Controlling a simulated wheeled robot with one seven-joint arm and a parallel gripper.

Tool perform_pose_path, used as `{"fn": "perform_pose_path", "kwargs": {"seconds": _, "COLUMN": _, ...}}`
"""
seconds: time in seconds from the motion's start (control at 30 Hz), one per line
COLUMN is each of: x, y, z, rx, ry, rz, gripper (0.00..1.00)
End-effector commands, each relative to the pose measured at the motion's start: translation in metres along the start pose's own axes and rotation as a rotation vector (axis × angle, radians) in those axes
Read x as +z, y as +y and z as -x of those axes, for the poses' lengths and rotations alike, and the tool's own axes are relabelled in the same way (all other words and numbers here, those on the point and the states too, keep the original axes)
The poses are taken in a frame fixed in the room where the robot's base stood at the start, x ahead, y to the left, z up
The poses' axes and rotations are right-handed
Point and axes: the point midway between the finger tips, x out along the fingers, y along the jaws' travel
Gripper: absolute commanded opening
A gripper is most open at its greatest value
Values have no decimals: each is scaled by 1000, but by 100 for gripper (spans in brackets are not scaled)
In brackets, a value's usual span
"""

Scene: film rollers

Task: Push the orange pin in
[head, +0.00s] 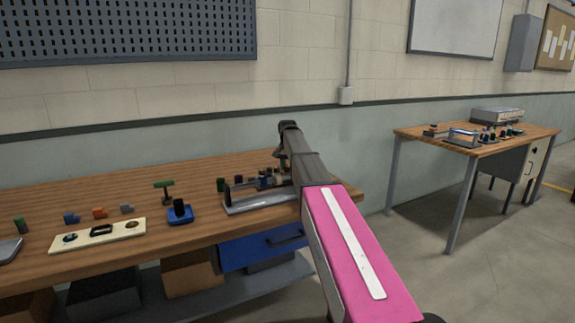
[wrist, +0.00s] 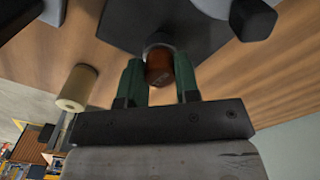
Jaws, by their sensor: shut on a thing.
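My gripper (wrist: 158,78) shows in the wrist view with two dark green fingers closed on the sides of a brown-orange pin (wrist: 159,68). The pin's round end shows between the fingers. A grey ring lies just behind it, against a dark block (wrist: 150,22); how deep the pin sits is hidden. In the head view, my arm reaches over a fixture on a grey plate (head: 258,204) at the bench's right end. The arm hides part of the fixture, and the pin cannot be made out there.
The wooden bench (head: 60,196) holds a cream board (head: 98,237), a green T-shaped piece (head: 165,188), a blue block (head: 180,215) and several small blocks to the left. A cream cylinder (wrist: 76,88) stands left of my gripper. A second table (head: 420,137) stands at right.

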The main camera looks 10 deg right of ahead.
Motion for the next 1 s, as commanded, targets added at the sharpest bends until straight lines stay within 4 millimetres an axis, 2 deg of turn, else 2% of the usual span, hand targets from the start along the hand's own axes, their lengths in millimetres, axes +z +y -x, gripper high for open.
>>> {"fn": "perform_pose_path", "kwargs": {"seconds": 0.2, "x": 0, "y": 0, "z": 0, "rx": 0, "ry": 0, "rz": 0, "gripper": 0}}
{"fn": "perform_pose_path", "kwargs": {"seconds": 0.23, "x": 0, "y": 0, "z": 0, "rx": 0, "ry": 0, "rz": 0, "gripper": 40}}
{"fn": "perform_pose_path", "kwargs": {"seconds": 0.3, "x": 0, "y": 0, "z": 0, "rx": 0, "ry": 0, "rz": 0, "gripper": 56}}
{"fn": "perform_pose_path", "kwargs": {"seconds": 0.67, "x": 0, "y": 0, "z": 5, "rx": 0, "ry": 0, "rz": 0, "gripper": 56}}
{"fn": "perform_pose_path", "kwargs": {"seconds": 0.77, "x": -1, "y": 0, "z": 17, "rx": -1, "ry": 1, "rz": 0, "gripper": 56}}
{"fn": "perform_pose_path", "kwargs": {"seconds": 1.0, "x": -1, "y": -1, "z": 62, "rx": -1, "ry": 2, "rz": 0, "gripper": 56}}
